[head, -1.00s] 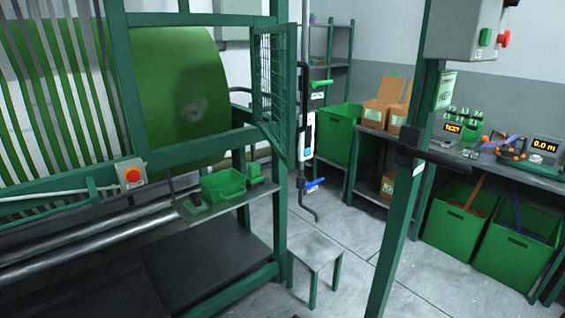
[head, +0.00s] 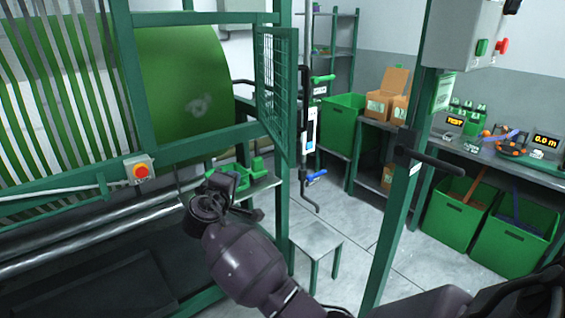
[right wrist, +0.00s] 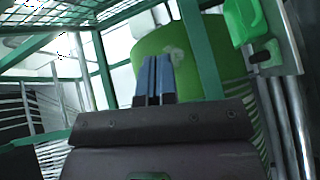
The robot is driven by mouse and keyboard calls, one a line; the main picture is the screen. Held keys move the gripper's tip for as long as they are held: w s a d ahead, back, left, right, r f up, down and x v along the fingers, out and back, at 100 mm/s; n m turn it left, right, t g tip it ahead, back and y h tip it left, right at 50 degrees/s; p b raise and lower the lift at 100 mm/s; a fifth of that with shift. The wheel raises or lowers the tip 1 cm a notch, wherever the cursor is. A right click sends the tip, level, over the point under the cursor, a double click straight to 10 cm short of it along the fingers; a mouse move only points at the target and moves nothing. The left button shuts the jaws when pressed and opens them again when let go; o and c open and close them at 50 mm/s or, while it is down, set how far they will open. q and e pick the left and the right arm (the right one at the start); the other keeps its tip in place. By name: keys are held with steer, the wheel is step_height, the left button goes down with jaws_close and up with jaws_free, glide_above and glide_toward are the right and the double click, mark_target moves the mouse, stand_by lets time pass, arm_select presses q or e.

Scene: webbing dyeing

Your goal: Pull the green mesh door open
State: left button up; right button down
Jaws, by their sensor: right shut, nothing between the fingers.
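The green mesh door (head: 277,85) stands in the head view at the right end of the green machine frame, angled to the frame's front. I cannot tell which edge is hinged. My right gripper (head: 222,183) is in front of the frame, left of and below the door and apart from it. In the right wrist view its blue-grey fingers (right wrist: 153,78) are together with nothing between them. The green drum (right wrist: 195,45) is beyond them. My left gripper is not in view.
A small shelf (head: 262,184) with a green tray is behind my right gripper. A red stop button box (head: 139,169) is on the frame. A low stool (head: 316,240) and a green post (head: 398,220) stand to the right. Floor between them is open.

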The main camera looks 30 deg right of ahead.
steer(key=s+d+g+h, duration=0.2)
steer(key=s+g+h, duration=0.1)
steer(key=p, duration=0.1)
glide_toward(288, 160)
steer(key=w+d, duration=0.2)
steer(key=w, duration=0.2)
steer(key=d, duration=0.1)
steer(key=d+p, duration=0.1)
steer(key=s+d, duration=0.1)
steer(key=shift+d+r+m+g, duration=0.25)
steer(key=shift+r+m+g, duration=0.05)
steer(key=shift+m, duration=0.1)
steer(key=shift+d, duration=0.2)
